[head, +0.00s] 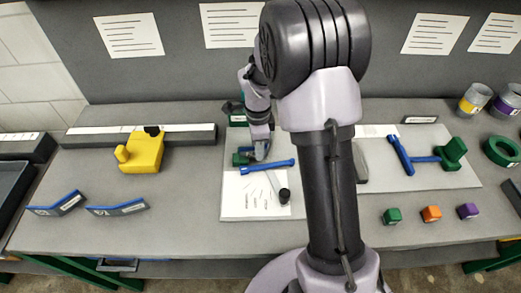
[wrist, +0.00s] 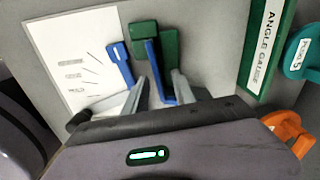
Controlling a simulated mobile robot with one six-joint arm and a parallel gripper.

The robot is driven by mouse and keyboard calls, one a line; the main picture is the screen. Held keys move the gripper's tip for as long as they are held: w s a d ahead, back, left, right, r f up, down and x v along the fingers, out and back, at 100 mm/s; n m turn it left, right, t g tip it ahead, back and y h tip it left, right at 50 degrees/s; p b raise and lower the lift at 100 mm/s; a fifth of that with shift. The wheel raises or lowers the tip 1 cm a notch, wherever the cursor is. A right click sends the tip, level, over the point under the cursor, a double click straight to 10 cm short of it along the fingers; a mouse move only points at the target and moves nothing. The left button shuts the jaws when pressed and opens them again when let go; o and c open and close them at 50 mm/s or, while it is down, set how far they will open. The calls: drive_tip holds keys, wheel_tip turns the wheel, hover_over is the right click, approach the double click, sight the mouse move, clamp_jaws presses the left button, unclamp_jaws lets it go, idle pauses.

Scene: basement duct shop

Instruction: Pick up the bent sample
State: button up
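Two bent grey strips with blue edges and white labels lie at the front left of the bench in the head view, one (head: 58,204) left of the other (head: 118,209). I cannot tell which one the task means. In the wrist view a blue bar (wrist: 156,62) joined to a green block (wrist: 144,36) shows between and beyond the fingers. I cannot tell whether the fingers touch it. In the head view my arm hides part of this spot.
A yellow block (head: 143,153) stands at the left. A blue and green tool (head: 452,153) lies on the right board. Green (head: 392,216), orange (head: 431,213) and purple (head: 467,211) cubes sit at the front right. The bench between the strips and the middle board is clear.

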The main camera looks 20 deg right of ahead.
drive_tip(key=shift+r, duration=0.1)
clamp_jaws()
idle(1.2)
